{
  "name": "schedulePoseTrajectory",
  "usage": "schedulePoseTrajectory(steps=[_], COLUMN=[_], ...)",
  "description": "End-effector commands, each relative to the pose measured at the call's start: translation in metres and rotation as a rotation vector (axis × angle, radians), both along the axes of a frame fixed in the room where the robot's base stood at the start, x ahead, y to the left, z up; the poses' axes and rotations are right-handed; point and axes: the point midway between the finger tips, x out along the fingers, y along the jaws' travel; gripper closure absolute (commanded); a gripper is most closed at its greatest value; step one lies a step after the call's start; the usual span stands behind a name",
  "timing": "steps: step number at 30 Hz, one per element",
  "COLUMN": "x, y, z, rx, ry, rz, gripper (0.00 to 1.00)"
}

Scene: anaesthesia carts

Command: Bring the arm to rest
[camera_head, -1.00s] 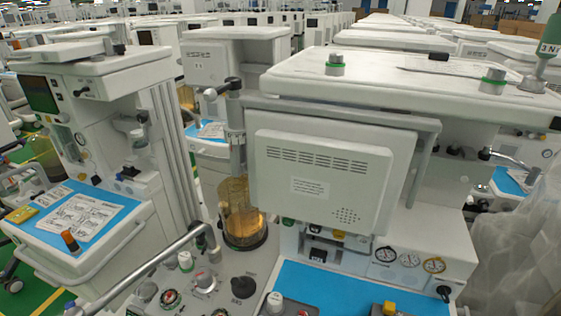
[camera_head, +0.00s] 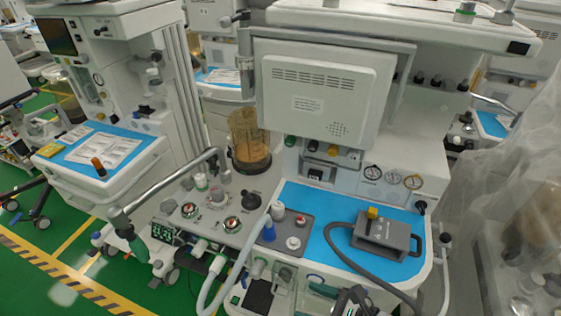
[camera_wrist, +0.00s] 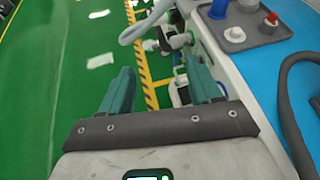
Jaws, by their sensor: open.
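My gripper (camera_wrist: 160,88) shows in the wrist view with two teal fingers spread apart. Nothing is between the fingers. Below them in the picture lie the green floor and yellow-black floor tape. The blue worktop (camera_wrist: 285,75) of an anaesthesia cart is just to the right of the gripper, and the fingers look clear of it.
The cart's worktop (camera_head: 310,210) holds a grey device (camera_head: 383,236) with a dark hose. A pale hose (camera_head: 236,268) hangs at the cart's front. A second cart (camera_head: 110,150) stands left. Clear plastic sheeting (camera_head: 490,170) hangs right. Green floor (camera_head: 60,225) is open at lower left.

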Motion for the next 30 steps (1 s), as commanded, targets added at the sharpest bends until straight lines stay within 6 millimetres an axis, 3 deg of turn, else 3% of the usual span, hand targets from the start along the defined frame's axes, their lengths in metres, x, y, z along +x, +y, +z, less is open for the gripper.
schedulePoseTrajectory(steps=[8, 17, 24, 30], x=[-0.015, -0.044, -0.092, -0.141], y=[-0.015, -0.047, -0.101, -0.150], z=[-0.016, -0.040, -0.064, -0.069], rx=[-0.178, -0.510, -0.928, -1.191], ry=[-0.102, -0.281, -0.464, -0.559], rz=[0.090, 0.304, 0.702, 1.142], gripper=[0.37, 0.37, 0.37, 0.37])
